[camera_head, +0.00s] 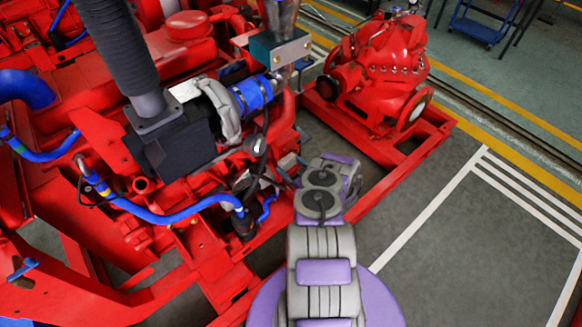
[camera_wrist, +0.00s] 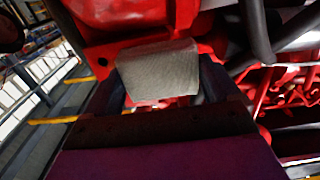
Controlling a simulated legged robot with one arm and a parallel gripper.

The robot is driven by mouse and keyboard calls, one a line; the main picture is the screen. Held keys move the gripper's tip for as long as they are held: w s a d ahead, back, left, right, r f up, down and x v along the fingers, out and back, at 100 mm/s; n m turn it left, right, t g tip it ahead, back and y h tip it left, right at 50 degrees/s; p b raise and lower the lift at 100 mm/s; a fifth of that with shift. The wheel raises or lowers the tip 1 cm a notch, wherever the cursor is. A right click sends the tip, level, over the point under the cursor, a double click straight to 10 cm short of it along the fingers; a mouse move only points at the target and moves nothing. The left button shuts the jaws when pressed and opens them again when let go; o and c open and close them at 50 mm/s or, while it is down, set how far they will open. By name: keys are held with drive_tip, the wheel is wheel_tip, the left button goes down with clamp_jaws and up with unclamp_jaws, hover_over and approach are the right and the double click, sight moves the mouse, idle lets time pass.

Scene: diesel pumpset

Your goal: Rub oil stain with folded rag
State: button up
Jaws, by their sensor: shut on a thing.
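The folded rag (camera_wrist: 158,72) is a beige-grey woven pad in the middle of the wrist view. My gripper (camera_wrist: 160,84) is shut on it, with a dark finger at each side. The rag is close in front of a red painted surface (camera_wrist: 125,18); I cannot tell whether they touch. In the head view my gripper (camera_head: 287,166) is at the lower right side of the red engine (camera_head: 180,60), mostly hidden by my purple and grey arm. I cannot make out the oil stain in either view.
Blue hoses (camera_head: 170,214) and a black filter housing (camera_head: 175,145) are left of my gripper. A red pump (camera_head: 385,60) stands on the red base frame (camera_head: 385,160) beyond it. Grey floor (camera_head: 470,250) with white lines is clear at right. A dark pipe (camera_wrist: 258,35) is near the rag.

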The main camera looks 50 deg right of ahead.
sight(296, 159)
drive_tip(key=shift+w+d+b, duration=0.1)
drive_tip(key=shift+w+b, duration=0.2)
drive_tip(key=shift+w, duration=0.5)
drive_tip(key=shift+d, duration=0.1)
drive_tip(key=shift+s+d, duration=0.2)
drive_tip(key=shift+d, duration=0.8)
drive_tip(key=shift+s+d, duration=0.15)
drive_tip(key=shift+d, duration=0.8)
drive_tip(key=shift+s+d+f+b, duration=0.1)
drive_tip(key=shift+d+b, duration=0.45)
drive_tip(key=shift+d, duration=1.55)
drive_tip(key=shift+a, duration=0.15)
